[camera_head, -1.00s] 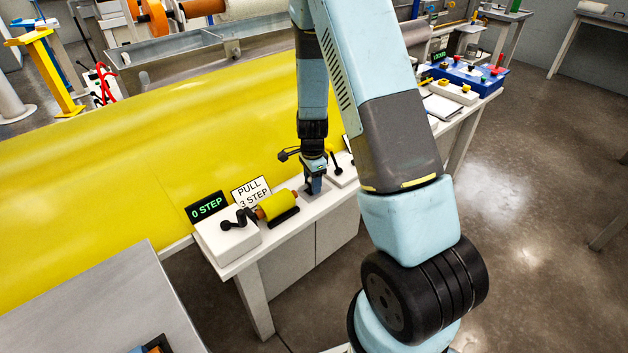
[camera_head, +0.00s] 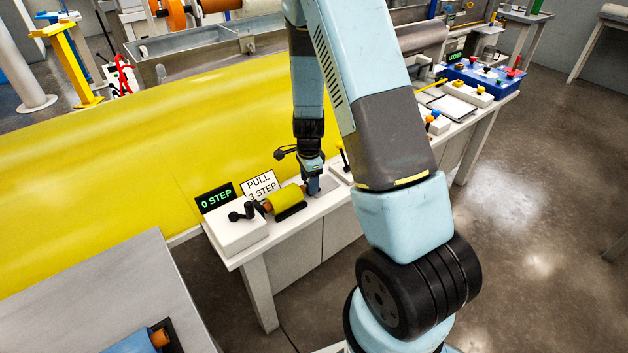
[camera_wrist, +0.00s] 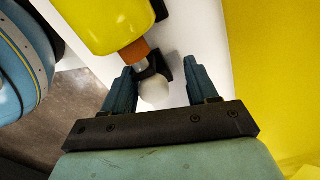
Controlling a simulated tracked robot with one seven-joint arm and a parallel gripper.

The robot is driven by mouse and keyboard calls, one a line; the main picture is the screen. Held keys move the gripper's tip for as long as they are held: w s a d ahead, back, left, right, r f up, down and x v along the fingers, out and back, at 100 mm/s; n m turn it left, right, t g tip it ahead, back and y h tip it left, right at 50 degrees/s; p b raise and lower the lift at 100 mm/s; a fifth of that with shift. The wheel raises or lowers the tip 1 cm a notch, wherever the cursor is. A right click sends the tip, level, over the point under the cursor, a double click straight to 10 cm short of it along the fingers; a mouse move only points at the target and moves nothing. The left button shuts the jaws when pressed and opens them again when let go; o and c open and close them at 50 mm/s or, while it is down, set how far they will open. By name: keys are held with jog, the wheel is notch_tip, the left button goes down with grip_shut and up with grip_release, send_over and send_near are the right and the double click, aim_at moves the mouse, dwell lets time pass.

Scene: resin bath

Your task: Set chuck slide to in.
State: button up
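A white ball knob (camera_wrist: 153,92) on a short metal stem sits at the end of the yellow roll (camera_wrist: 105,22), by an orange core and a black bracket. This may be the chuck slide; no label shows on it. My gripper (camera_wrist: 162,78) is open, with the knob between its two blue fingers, nearer the left one. I cannot tell whether that finger touches it. In the head view my gripper (camera_head: 313,187) points down at the right end of the yellow roll (camera_head: 284,201). The knob is hidden there.
A white box with a black crank (camera_head: 243,212) stands left of the roll, with a "0 STEP" display (camera_head: 216,199) and a "PULL 3 STEP" sign (camera_head: 260,186) behind. A large yellow sheet (camera_head: 110,190) lies behind the bench. More controls stand along the bench to the right.

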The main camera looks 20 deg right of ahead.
jog(key=shift+s+d+f, duration=0.1)
jog(key=shift+s+d, duration=0.1)
jog(key=shift+s, duration=0.05)
dwell(0.3)
notch_tip(320, 180, up, 14)
dwell(0.8)
jog(key=shift+w+f, duration=0.1)
jog(key=s+r+n+t+y, duration=0.1)
jog(key=s+r+n, duration=0.35)
jog(key=r, duration=0.45)
jog(key=s+r+n+t, duration=0.2)
jog(key=s+r+n, duration=0.3)
jog(key=r, duration=0.4)
jog(key=s+r+n+t, duration=0.1)
jog(key=s+r+n, duration=0.3)
jog(key=s, duration=0.4)
jog(key=s+r+n+t+h, duration=0.1)
jog(key=s+r+n, duration=0.3)
jog(key=s, duration=0.4)
jog(key=shift+a+r, duration=0.35)
jog(key=shift+r, duration=0.15)
